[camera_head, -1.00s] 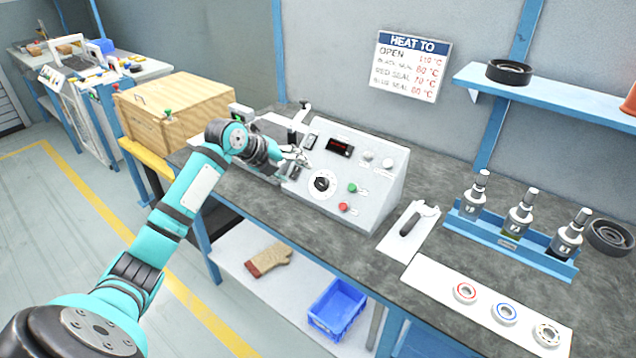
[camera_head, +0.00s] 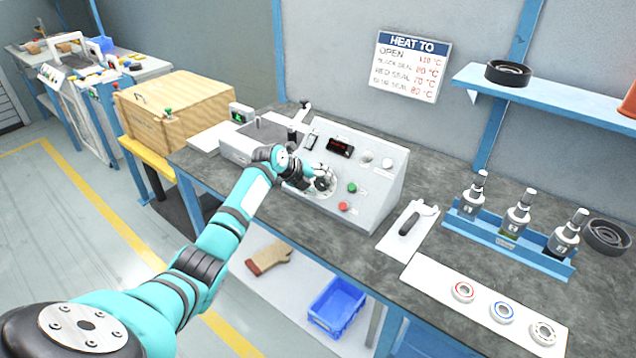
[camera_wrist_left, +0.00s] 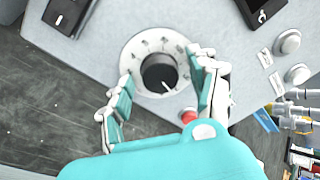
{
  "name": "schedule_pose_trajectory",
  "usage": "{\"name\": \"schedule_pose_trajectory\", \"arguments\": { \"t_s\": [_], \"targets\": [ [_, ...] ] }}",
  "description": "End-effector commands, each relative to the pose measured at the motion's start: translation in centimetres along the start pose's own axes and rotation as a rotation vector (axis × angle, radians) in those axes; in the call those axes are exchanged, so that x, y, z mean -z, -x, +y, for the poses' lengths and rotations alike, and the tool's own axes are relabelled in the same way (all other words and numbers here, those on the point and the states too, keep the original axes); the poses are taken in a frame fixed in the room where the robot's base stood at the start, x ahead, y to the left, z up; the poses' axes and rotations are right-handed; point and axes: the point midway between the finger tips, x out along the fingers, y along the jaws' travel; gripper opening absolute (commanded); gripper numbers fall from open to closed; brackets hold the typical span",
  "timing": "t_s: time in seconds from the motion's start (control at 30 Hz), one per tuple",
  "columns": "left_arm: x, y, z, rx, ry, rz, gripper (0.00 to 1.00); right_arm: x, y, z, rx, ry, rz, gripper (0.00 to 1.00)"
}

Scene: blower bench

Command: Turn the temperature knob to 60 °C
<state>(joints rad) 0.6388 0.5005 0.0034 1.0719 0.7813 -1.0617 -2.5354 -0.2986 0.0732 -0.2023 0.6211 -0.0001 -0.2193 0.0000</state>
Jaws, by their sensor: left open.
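The temperature knob (camera_wrist_left: 160,74) is black and round with a white pointer line, on a pale round dial with marks. In the left wrist view its pointer aims to the lower right; the dial's numbers are too small to read. My left gripper (camera_wrist_left: 163,90) is open, with one finger on each side of the knob and visible gaps to it. In the head view the left gripper (camera_head: 318,180) is at the dial on the sloped control panel (camera_head: 372,211) and partly covers the knob. My right gripper is not in view.
A green button (camera_head: 352,188) and a red button (camera_head: 344,206) sit right of the dial. A dark display (camera_head: 340,147) is above it. A wall sign (camera_head: 410,66) lists heating temperatures.

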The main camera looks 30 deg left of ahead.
Motion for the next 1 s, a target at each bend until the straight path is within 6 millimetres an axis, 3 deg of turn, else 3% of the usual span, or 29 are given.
{"name": "schedule_pose_trajectory", "arguments": {
  "t_s": [0.1,0.53,1.0],
  "targets": [
    [0.0,0.02,0.0,0.0,0.0,0.0,0.6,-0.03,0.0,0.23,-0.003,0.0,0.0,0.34],
    [0.0,0.04,0.02,0.0,0.0,0.0,0.05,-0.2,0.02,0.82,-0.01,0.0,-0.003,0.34],
    [0.07,-0.02,0.11,0.011,0.124,-0.006,0.05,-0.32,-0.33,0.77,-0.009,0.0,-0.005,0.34]
  ]
}}
